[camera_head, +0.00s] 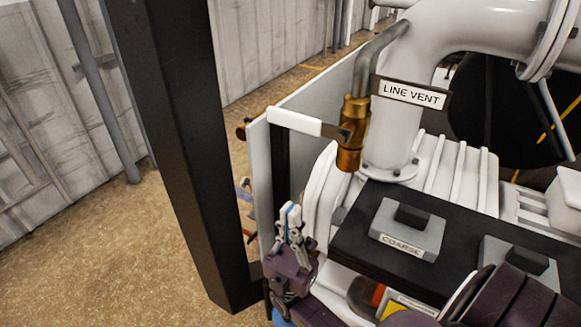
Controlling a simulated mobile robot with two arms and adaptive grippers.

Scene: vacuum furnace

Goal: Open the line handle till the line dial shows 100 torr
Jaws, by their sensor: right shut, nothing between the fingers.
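The line handle (293,121) is a white lever that points left from a brass valve (350,145) on a bent grey pipe. A "LINE VENT" label (411,94) is fixed beside it on the thick white pipe. My right gripper (290,212) is below the handle and apart from it. Its fingers point up, close together, with nothing between them. I see no line dial in this view. My left gripper is not in view.
A black post (187,130) stands left of the handle. A black panel (350,235) with grey boxes, one labelled "COARSE" (402,228), lies to the right of my right gripper. White ribbed machinery (455,165) stands behind it. Open floor (100,260) lies at left.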

